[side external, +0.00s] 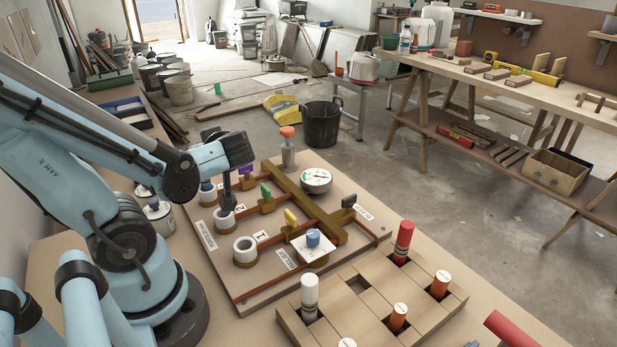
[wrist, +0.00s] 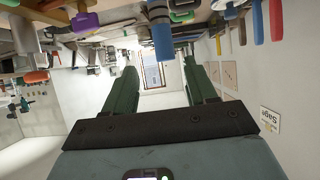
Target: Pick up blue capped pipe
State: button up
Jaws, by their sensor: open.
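A short blue-topped piece (side external: 313,237) stands on a white square plate on the pipe board (side external: 228,292) in the side view. Another blue-topped white cylinder (side external: 208,192) stands at the board's left edge, partly behind my arm. I cannot tell which one is the blue capped pipe. My gripper (side external: 229,190) is above the left part of the board, near the white cylinders and apart from the blue piece on the plate. That view appears upside down.
A wooden compartment tray (side external: 375,330) at the front holds red and white capped cylinders. Coloured valve handles and a round gauge (side external: 316,178) rise from the board. A tall orange-topped post (side external: 288,150) stands at its back. A workbench (side external: 500,80) is at the right.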

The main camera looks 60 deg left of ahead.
jog(key=shift+s+a+f, duration=0.25)
jog(key=shift+a+f, duration=0.2)
jog(key=shift+a, duration=0.3)
jog(key=shift+s+a+f, duration=0.25)
jog(key=shift+a+f, duration=0.15)
jog(key=shift+a, duration=0.35)
jog(key=shift+x, duration=0.95)
jog(key=shift+w, duration=0.1)
grip_shut()
